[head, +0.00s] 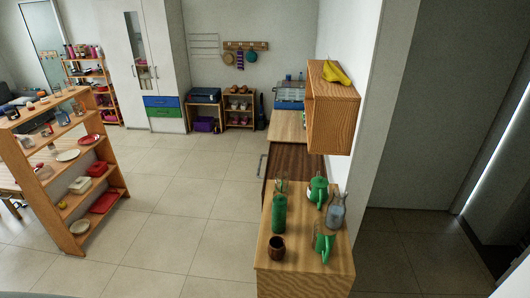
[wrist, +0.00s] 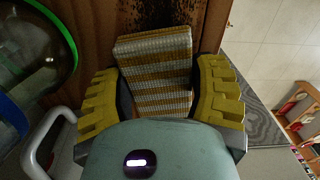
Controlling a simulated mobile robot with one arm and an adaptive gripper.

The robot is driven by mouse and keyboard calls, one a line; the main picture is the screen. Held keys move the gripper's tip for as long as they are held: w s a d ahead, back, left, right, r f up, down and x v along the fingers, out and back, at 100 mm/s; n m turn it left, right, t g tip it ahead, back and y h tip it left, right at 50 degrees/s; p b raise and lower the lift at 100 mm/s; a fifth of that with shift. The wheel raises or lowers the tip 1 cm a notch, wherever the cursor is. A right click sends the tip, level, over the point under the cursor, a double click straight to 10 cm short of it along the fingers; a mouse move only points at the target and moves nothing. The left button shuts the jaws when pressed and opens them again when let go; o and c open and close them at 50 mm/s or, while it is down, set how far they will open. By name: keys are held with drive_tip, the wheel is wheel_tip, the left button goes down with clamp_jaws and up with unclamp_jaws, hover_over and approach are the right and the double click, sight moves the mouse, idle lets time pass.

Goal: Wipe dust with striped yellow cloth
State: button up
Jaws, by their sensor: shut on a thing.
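The striped yellow and white cloth (wrist: 155,72) is folded into a thick pad between the yellow fingers of my gripper (wrist: 158,68) in the wrist view. My gripper is shut on it. Dark specks of dust (wrist: 162,14) lie on a brown wooden surface (wrist: 210,12) just beyond the cloth's far edge. The cloth hides part of that surface, and I cannot tell whether it touches it. I cannot make out the cloth, the dust or my gripper in the head view.
A clear rounded vessel with a green rim (wrist: 72,50) and a grey loop handle (wrist: 45,135) are close at left in the wrist view. In the head view, a green bottle (head: 279,213), a dark cup (head: 276,247) and a green kettle (head: 317,190) stand on a wooden cabinet (head: 300,280).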

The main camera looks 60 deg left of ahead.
drive_tip(key=shift+w+f, duration=0.1)
drive_tip(key=shift+f, duration=0.15)
drive_tip(key=shift+s+d+f+b, duration=0.15)
drive_tip(key=shift+s+d+b, duration=0.4)
drive_tip(key=shift+b, duration=0.55)
drive_tip(key=shift+s+d+b, duration=0.5)
drive_tip(key=shift+d+b, duration=0.1)
drive_tip(key=shift+b, duration=0.45)
drive_tip(key=shift+s+d+r, duration=0.15)
drive_tip(key=shift+d+r, duration=0.1)
drive_tip(key=shift+b, duration=0.35)
drive_tip(key=shift+f+b, duration=0.25)
drive_tip(key=shift+b, duration=0.35)
drive_tip(key=shift+a+r, duration=0.1)
